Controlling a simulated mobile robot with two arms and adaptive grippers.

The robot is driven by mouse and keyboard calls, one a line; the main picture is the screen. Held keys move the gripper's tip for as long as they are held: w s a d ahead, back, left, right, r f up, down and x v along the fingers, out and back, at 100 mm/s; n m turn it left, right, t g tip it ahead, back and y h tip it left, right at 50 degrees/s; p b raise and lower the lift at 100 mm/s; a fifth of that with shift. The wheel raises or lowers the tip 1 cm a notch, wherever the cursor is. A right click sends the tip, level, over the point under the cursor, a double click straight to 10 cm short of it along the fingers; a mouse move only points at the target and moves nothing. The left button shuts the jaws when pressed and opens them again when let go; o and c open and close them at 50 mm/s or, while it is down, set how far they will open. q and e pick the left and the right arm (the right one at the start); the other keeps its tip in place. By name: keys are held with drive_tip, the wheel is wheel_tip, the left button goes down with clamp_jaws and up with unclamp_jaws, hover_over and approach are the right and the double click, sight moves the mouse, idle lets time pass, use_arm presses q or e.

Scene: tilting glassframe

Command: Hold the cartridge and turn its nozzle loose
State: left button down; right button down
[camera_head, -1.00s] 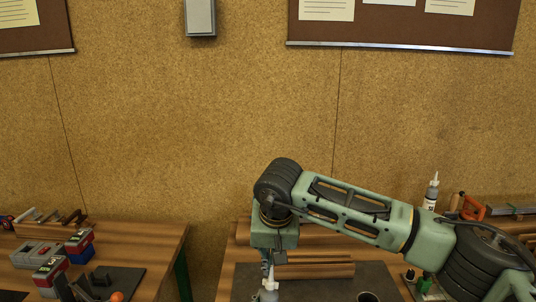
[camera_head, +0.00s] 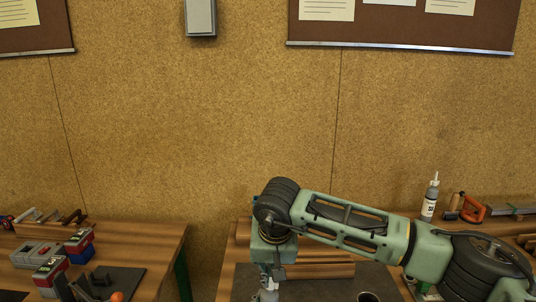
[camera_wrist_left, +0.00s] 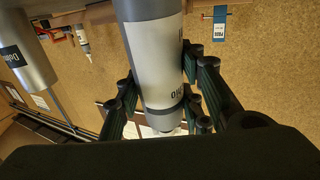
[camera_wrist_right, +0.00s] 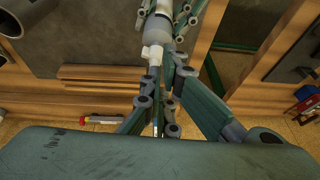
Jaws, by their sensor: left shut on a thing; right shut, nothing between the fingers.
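The cartridge (camera_wrist_left: 153,55) is a grey and white cylinder with a printed label, and it fills the middle of the left wrist view. My left gripper (camera_wrist_left: 160,95) is shut around it, with dark green fingers on both sides. In the right wrist view the cartridge (camera_wrist_right: 160,22) shows as a grey end at the top, between the left fingers. Its white nozzle (camera_wrist_right: 154,52) points toward my right gripper (camera_wrist_right: 163,88), which is shut and empty just by the nozzle's tip. Whether they touch is unclear. In the head view the right gripper (camera_head: 268,276) is low and partly cut off.
A white-tipped bottle (camera_head: 430,198) and an orange clamp (camera_head: 472,208) stand at the back right. A left bench (camera_head: 140,240) holds red and grey boxes. The cork wall (camera_head: 200,130) closes off the back.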

drive_tip(key=shift+w+d+f, duration=0.1)
drive_tip(key=shift+w+d, duration=0.2)
drive_tip(key=shift+w, duration=0.3)
idle(0.5)
drive_tip(key=shift+d, duration=0.3)
idle(0.3)
drive_tip(key=shift+s, duration=0.15)
idle(0.3)
drive_tip(key=shift+s, duration=0.3)
wheel_tip(320, 180, up, 6)
drive_tip(key=shift+w+d, duration=0.2)
drive_tip(key=shift+w, duration=0.2)
use_arm(q)
drive_tip(key=c, duration=1.1)
unclamp_jaws()
